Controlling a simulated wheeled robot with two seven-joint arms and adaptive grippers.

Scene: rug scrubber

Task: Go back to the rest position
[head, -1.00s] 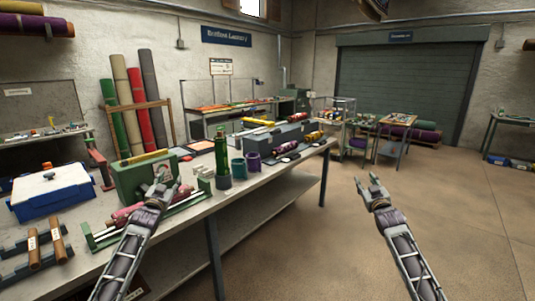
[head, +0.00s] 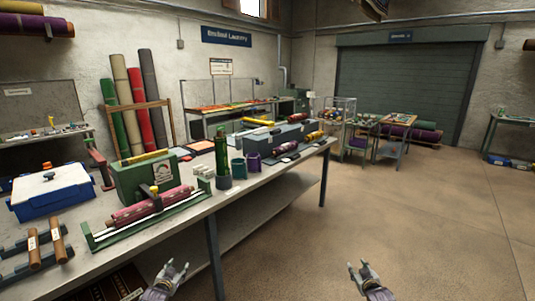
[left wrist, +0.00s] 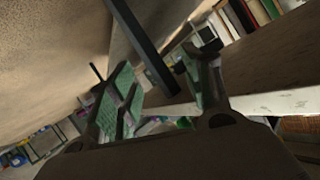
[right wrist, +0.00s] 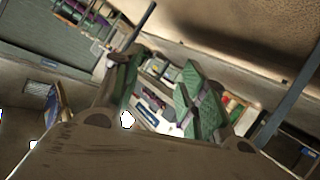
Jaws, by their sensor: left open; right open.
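My left gripper (head: 176,272) is low at the bottom of the head view, in front of the workbench's front edge. It is open and empty; its spread fingers also show in the left wrist view (left wrist: 160,95). My right gripper (head: 361,273) is low at the bottom, right of centre, over the bare floor. It is open and empty; its fingers also show in the right wrist view (right wrist: 160,95). Both grippers are apart from everything on the bench.
The long workbench (head: 290,160) bears a green scrubber machine (head: 140,180) with a rolled pink rug (head: 150,205), a blue case (head: 52,190), brown rollers (head: 58,243), a green bottle (head: 221,150) and cups. A bench leg (head: 213,255) stands near my left gripper. The floor at right is clear.

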